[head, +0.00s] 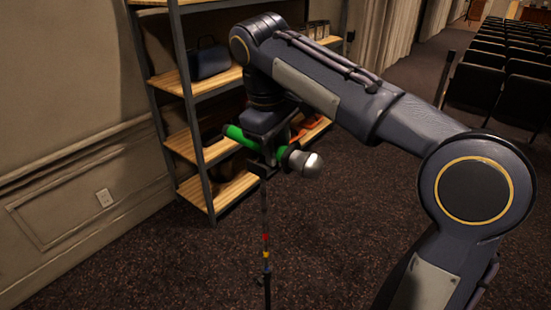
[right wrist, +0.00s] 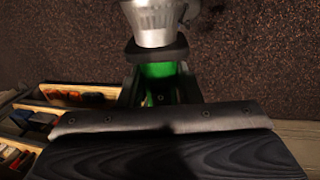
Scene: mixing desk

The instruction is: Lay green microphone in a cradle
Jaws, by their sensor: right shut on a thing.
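The green microphone (head: 240,137) has a green body, a dark collar and a silver head (head: 306,164). It lies roughly level, its head to the right. My right gripper (head: 272,143) reaches down from above and is shut on its body. In the right wrist view the green body (right wrist: 160,73) shows between the fingers, with the silver head beyond. A thin dark stand (head: 265,215) with coloured bands rises beneath the microphone. Its dark top (head: 263,171), apparently the cradle, is right by the body; whether they touch I cannot tell. My left gripper is not in view.
A metal shelf unit (head: 180,143) with wooden shelves stands behind the microphone, holding a dark case (head: 209,62) and other items. A panelled wall (head: 65,150) is at the left. Rows of dark chairs (head: 505,70) stand at the far right. Carpet around the stand is clear.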

